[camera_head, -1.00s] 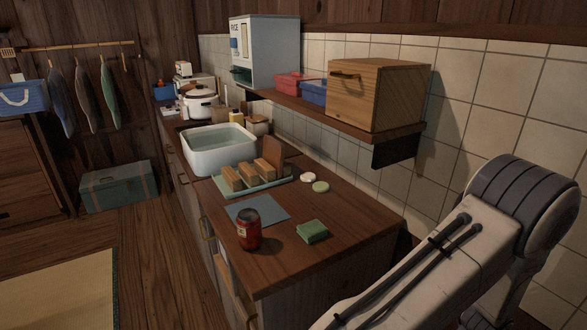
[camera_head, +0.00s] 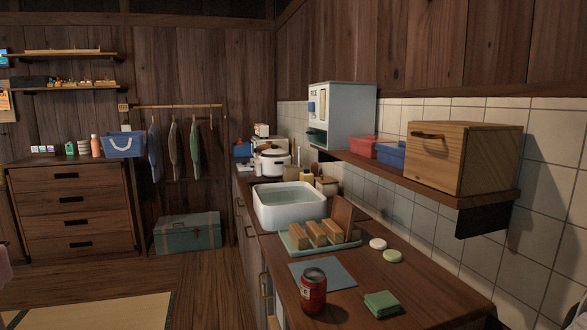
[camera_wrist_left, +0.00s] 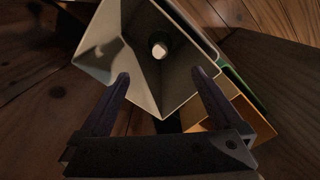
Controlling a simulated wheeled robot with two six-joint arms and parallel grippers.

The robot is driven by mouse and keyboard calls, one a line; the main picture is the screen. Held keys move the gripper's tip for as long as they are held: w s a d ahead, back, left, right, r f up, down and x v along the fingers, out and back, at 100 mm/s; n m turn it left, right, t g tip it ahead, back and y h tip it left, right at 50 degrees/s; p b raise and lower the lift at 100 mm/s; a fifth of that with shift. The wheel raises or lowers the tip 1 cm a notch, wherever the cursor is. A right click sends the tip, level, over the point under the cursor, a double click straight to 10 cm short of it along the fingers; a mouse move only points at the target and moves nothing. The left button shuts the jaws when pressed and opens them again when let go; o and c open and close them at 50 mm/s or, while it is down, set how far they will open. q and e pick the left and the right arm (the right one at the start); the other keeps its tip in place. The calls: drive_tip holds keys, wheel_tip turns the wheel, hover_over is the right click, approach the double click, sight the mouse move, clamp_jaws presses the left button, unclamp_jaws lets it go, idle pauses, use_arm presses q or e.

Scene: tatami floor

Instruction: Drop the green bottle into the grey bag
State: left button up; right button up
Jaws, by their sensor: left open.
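In the left wrist view, a pale grey open-topped bag (camera_wrist_left: 105,60) lies below my left gripper (camera_wrist_left: 160,85). Inside it, a bottle with a round white cap (camera_wrist_left: 160,50) shows from above. Its body is in dark shadow and looks greenish. My left gripper is open and empty, its fingers apart over the near edge of the bag opening. The bag and my left gripper do not show in the head view. My right gripper is out of view.
Beside the bag are a green edge (camera_wrist_left: 245,88) and an orange one (camera_wrist_left: 237,121). In the head view, a counter holds a red can (camera_head: 313,291), a green sponge (camera_head: 381,304) and a white basin (camera_head: 288,212). A dresser (camera_head: 72,208) with a blue basket (camera_head: 122,146) stands at left.

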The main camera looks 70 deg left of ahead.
use_arm(q)
wheel_tip(320, 180, up, 10)
drive_tip(key=p, duration=0.2)
drive_tip(key=shift+r, duration=0.2)
idle(0.4)
drive_tip(key=s+d+r+m+h, duration=0.1)
drive_tip(key=s+d+r+m, duration=0.3)
drive_tip(key=s+r+m, duration=0.5)
drive_tip(key=s+d+r+m, duration=0.4)
drive_tip(key=s+r+m, duration=0.25)
drive_tip(key=s, duration=0.45)
wheel_tip(320, 180, up, 16)
drive_tip(key=p, duration=1.6)
drive_tip(key=shift+s+f+m, duration=0.2)
drive_tip(key=shift+s+m, duration=0.25)
